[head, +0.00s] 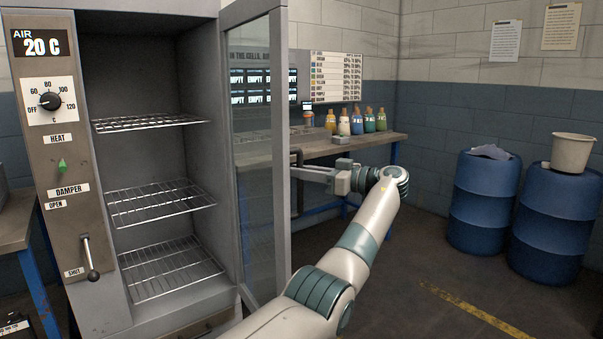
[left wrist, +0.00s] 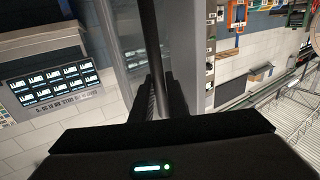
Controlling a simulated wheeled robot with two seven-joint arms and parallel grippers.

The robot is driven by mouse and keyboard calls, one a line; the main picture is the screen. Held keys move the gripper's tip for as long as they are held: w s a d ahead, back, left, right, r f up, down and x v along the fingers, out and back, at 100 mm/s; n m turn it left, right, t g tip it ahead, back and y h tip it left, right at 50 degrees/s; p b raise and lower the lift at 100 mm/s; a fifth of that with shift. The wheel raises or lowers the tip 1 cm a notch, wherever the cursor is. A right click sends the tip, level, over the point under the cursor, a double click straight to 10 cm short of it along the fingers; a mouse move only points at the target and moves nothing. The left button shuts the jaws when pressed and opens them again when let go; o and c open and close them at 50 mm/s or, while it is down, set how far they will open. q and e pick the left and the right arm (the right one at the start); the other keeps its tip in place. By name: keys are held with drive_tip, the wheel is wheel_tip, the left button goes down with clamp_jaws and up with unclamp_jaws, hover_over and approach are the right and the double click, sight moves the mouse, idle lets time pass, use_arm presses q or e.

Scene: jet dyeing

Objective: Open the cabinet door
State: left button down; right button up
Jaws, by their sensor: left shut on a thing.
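The cabinet (head: 155,70) stands at the left in the head view. Its glass-paned door (head: 279,200) is swung open, hinged on the right side of the opening, so the inside with its wire racks shows. My left gripper (head: 302,172) is at the outer face of the door, shut on the dark door handle (head: 297,155). In the left wrist view the handle is a dark bar (left wrist: 148,35) running between the two fingers (left wrist: 160,98). My right gripper is not in view.
A wooden bench (head: 345,147) with several coloured bottles (head: 357,122) stands behind the gripper. Two blue drums (head: 484,215) stand at the right, one with a pale bucket (head: 572,152) on top. Floor between the drums and my arm is clear.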

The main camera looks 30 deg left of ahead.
use_arm(q)
drive_tip(key=shift+w, duration=0.1)
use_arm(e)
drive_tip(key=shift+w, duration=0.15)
use_arm(q)
drive_tip(key=c, duration=1.7)
unclamp_jaws()
drive_tip(key=shift+a, duration=0.15)
drive_tip(key=shift+c, duration=0.2)
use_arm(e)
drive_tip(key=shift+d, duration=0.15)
